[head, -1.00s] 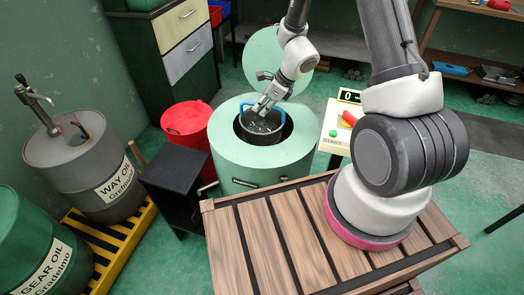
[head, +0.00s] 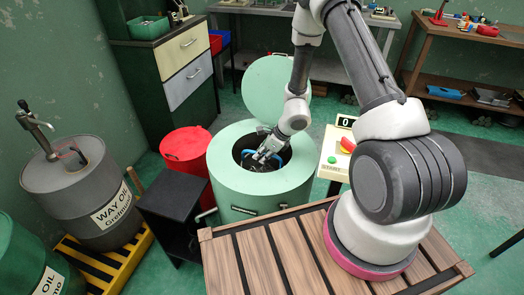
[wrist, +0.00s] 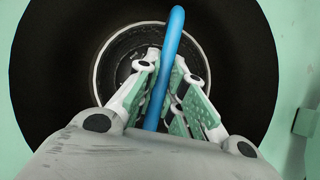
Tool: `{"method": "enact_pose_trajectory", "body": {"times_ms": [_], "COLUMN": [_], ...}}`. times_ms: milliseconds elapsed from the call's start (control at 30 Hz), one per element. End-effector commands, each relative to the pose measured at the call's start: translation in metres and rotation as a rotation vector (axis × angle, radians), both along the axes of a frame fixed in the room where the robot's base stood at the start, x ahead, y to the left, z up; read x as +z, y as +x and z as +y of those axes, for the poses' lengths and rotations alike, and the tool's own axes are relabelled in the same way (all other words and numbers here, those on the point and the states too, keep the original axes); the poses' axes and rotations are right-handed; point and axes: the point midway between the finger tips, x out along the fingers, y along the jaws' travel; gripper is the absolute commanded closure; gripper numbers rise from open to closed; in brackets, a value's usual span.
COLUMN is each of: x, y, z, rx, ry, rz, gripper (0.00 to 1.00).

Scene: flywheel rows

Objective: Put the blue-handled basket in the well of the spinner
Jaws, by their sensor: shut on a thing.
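The spinner (head: 240,185) is a pale green drum with its round lid (head: 276,84) tilted up behind it. The basket (head: 247,160) is grey and sits down inside the dark well, its rim just below or near the opening. Its blue handle (wrist: 172,60) runs between my fingers in the wrist view. My gripper (head: 262,158) reaches down into the well from above, shut on the handle. In the wrist view, the basket's round rim (wrist: 98,70) lies within the dark well (wrist: 50,60). Whether the basket touches the well's floor is hidden.
A red bin (head: 184,150) and a black stand (head: 170,200) are to the left. A slatted wooden table (head: 290,250) lies in front.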

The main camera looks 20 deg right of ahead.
Motion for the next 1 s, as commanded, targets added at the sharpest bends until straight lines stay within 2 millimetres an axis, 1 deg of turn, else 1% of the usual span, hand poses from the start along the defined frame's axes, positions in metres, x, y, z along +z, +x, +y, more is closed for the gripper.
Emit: {"method": "enact_pose_trajectory", "body": {"times_ms": [233, 267, 300, 367, 400, 667, 767, 867, 1000], "x": [0.0, -0.001, -0.001, 0.0, 0.0, 0.0, 0.005, 0.018, 0.046], "y": [0.001, 0.0, 0.0, 0.0, 0.0, 0.0, -0.001, -0.004, -0.012], "z": [0.0, 0.0, 0.0, 0.0, 0.0, 0.0, -0.002, -0.008, -0.021], "rx": [0.0, 0.0, 0.0, 0.0, 0.0, 0.0, -0.002, 0.0, -0.002], "ry": [0.001, 0.0, 0.0, 0.0, 0.0, 0.0, 0.0, 0.0, 0.0], "rz": [-0.002, 0.0, 0.0, 0.0, 0.0, 0.0, -0.002, -0.003, -0.006], "gripper": [1.0, 0.88, 0.8, 0.69, 0.68, 0.68, 0.68, 0.68, 0.68]}}
